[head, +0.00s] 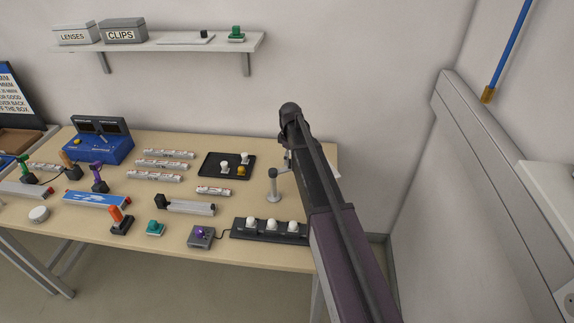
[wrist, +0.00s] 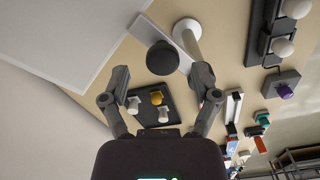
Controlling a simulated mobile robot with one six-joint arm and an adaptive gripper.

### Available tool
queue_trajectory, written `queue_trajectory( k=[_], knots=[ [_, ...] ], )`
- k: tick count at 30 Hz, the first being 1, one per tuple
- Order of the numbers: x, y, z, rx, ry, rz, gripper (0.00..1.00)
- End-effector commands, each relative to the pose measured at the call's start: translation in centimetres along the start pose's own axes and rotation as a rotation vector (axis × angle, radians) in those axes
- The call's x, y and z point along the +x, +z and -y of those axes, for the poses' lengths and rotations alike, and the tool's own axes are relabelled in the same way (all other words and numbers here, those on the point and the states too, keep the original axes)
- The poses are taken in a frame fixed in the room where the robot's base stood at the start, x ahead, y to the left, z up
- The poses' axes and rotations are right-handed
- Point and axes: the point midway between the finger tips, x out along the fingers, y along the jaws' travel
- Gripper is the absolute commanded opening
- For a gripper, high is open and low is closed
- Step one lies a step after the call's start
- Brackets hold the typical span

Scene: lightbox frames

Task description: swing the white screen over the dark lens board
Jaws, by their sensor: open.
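The white screen (wrist: 75,38) is a broad flat panel at the upper left of the wrist view. In the head view, my arm hides nearly all of it. A dark board (head: 227,166), apparently the lens board, lies on the table with two white knobs and a yellow one; it also shows in the wrist view (wrist: 172,98), uncovered by the screen. A post (head: 273,186) stands right of it, with a bar and a black round knob (wrist: 162,59) in the wrist view. My gripper (wrist: 160,76) is open and empty, its fingers apart, with the black knob ahead of them.
A long black board (head: 262,236) with white bulbs and a grey box (head: 201,237) with a purple knob sit at the table's front. White tubes (head: 160,165) lie left of the dark board. A shelf (head: 180,42) hangs above. A wall and rail (head: 500,180) bound the right.

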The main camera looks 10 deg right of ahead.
Motion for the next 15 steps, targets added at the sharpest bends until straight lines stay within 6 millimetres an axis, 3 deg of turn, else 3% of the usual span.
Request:
queue_trajectory(
  k=[4,15],
  knots=[
    [1.04,0.02,-0.01,0.0,0.0,0.0,0.79],
    [1.35,0.05,-0.03,0.001,0.0,0.0,0.79]
  ],
)
